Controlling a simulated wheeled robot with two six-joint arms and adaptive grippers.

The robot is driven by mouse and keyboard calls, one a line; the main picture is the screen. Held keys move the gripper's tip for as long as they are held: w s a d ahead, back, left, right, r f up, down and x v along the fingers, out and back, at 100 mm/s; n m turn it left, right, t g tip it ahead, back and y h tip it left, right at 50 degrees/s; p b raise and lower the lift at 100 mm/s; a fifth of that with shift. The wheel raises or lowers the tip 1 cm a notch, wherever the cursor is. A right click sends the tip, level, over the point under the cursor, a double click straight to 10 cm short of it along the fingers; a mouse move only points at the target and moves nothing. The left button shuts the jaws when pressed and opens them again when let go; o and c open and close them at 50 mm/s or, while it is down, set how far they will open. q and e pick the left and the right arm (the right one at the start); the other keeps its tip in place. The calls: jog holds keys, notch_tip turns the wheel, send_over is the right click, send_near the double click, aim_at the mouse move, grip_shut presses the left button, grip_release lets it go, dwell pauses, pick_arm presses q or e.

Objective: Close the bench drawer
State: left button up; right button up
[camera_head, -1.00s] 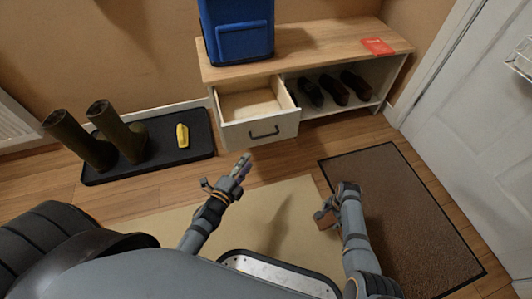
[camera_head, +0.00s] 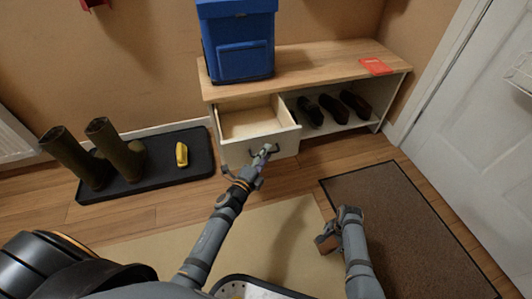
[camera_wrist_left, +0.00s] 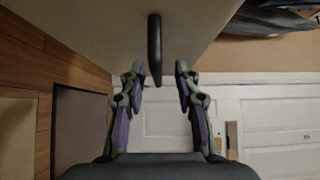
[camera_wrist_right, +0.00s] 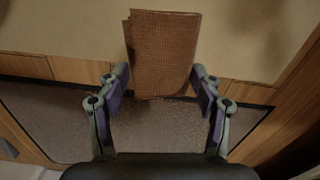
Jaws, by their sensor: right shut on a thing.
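The bench drawer (camera_head: 237,154) stands pulled out at the left of the wooden bench (camera_head: 325,59), and its pale inside looks empty. Its dark bar handle (camera_wrist_left: 155,50) shows in the left wrist view, between the open fingers of my left gripper (camera_wrist_left: 160,71). In the head view my left gripper (camera_head: 262,157) is at the drawer front, partly covering the handle. I cannot tell whether the fingers touch it.
A blue box (camera_head: 238,45) and a red flat item (camera_head: 376,66) are on the bench. Dark shoes (camera_head: 333,110) fill the open shelf beside the drawer. Boots (camera_head: 120,155) and a yellow object (camera_head: 181,154) stand on a black tray (camera_head: 200,165) at left. A brown doormat (camera_head: 410,230) lies at right.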

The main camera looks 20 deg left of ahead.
pick_arm(q)
jog(key=shift+w+d, duration=0.1)
jog(key=shift+w, duration=0.35)
grip_shut()
